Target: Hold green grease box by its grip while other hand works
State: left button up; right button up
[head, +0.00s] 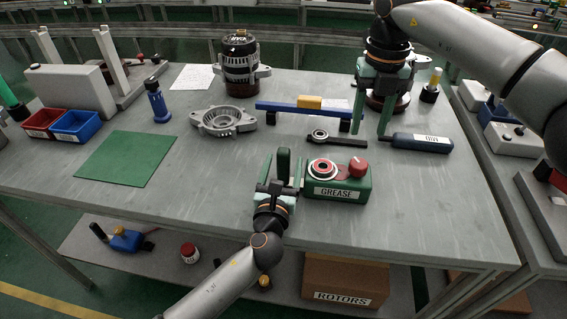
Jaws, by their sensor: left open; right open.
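The green grease box (352,187), labelled GREASE, stands near the front middle of the bench. On its top are a red-and-white ring (322,169) and a red knob (357,168). Its upright dark green grip (283,163) is at the left side. My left gripper (283,170) comes from the front, open, with its fingers on either side of the grip; contact cannot be told. My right gripper (371,132) is open, pointing down above the bench, behind and right of the box, with nothing visible held.
A blue bar (290,107) with a yellow block, a dark tool (337,140) and a blue-grey labelled tool (420,143) lie behind the box. A metal housing (225,121) and a green mat (125,158) are left. The bench front right is clear.

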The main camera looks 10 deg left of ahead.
pick_arm(q)
jog(key=shift+w, duration=0.2)
grip_shut()
dwell(0.6)
dwell(0.7)
dwell(0.5)
